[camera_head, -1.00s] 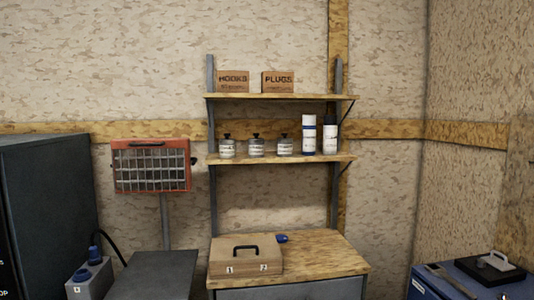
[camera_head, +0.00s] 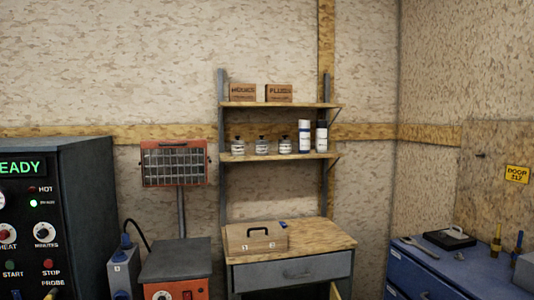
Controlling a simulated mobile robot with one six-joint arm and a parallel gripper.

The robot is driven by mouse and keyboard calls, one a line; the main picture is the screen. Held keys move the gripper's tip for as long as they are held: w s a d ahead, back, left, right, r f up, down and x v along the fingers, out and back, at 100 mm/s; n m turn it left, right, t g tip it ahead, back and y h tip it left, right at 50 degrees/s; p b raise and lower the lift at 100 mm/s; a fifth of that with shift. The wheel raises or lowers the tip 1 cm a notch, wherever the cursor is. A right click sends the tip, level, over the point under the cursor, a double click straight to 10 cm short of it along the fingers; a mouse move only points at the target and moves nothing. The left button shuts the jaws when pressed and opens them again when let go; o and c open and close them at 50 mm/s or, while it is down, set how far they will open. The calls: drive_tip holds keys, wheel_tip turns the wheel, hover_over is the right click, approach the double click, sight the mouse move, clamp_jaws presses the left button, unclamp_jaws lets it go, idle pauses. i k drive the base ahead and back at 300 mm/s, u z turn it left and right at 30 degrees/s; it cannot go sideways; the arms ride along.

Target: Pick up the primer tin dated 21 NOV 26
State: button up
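Three small pale tins with dark tops and labels stand in a row on the lower shelf (camera_head: 250,157): a left one (camera_head: 238,147), a middle one (camera_head: 261,146) and a right one (camera_head: 285,146). Their print is too small to read, so I cannot tell which, if any, is the primer tin dated 21 NOV 26. My gripper is not in view.
Two white-and-blue cans (camera_head: 304,137) stand right of the tins. Boxes marked HOOKS (camera_head: 242,92) and PLUGS (camera_head: 279,93) sit above. A wooden case (camera_head: 256,238) lies on the bench (camera_head: 318,239). A control cabinet (camera_head: 85,190) stands left, a blue cabinet (camera_head: 425,275) right.

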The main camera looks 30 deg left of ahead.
sight(261, 147)
drive_tip(key=k, duration=0.6)
drive_tip(key=u, duration=4.35)
drive_tip(key=i, duration=0.15)
drive_tip(key=z, duration=2.5)
drive_tip(key=i, duration=1.65)
drive_tip(key=u, duration=0.1)
